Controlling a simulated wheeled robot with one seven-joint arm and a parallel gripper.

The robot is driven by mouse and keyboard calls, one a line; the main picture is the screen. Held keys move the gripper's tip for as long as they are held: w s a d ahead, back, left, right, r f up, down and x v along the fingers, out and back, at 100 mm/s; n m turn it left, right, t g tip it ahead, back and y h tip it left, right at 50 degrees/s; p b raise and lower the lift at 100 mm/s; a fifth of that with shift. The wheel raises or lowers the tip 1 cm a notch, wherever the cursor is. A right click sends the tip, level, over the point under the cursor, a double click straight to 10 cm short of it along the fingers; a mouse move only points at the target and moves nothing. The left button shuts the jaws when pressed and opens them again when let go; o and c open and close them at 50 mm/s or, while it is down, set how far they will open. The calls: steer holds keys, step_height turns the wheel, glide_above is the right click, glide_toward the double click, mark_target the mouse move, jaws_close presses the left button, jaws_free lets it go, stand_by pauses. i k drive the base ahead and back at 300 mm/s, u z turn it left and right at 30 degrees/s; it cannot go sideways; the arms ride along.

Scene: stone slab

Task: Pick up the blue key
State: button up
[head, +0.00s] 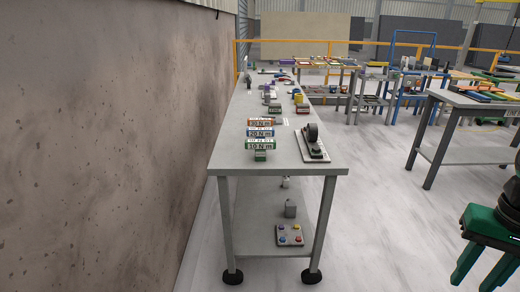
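A blue block (260,132) marked "20 N m" stands on the near part of the grey bench (225,152), between an orange block (260,122) and a green block (260,145) with similar labels. I cannot tell whether this blue piece is the key or only a label; no other clear blue key shape can be made out. My gripper (482,270) is at the lower right edge, partly cut off by the frame. Its green fingers point down and stand apart, with nothing seen between them. It is well to the right of the bench, away from the blocks.
A dark wheel-like device (314,142) on a plate stands right of the blocks. Several small items lie farther along the bench top. A stone wall (100,130) runs along its left. A second table (470,100) stands at the right, with open floor (390,220) between.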

mark_target(259, 133)
steer(key=z, duration=0.05)
steer(key=k, duration=0.3)
steer(key=u, duration=0.75)
steer(key=i, duration=2.15)
steer(key=z, duration=0.7)
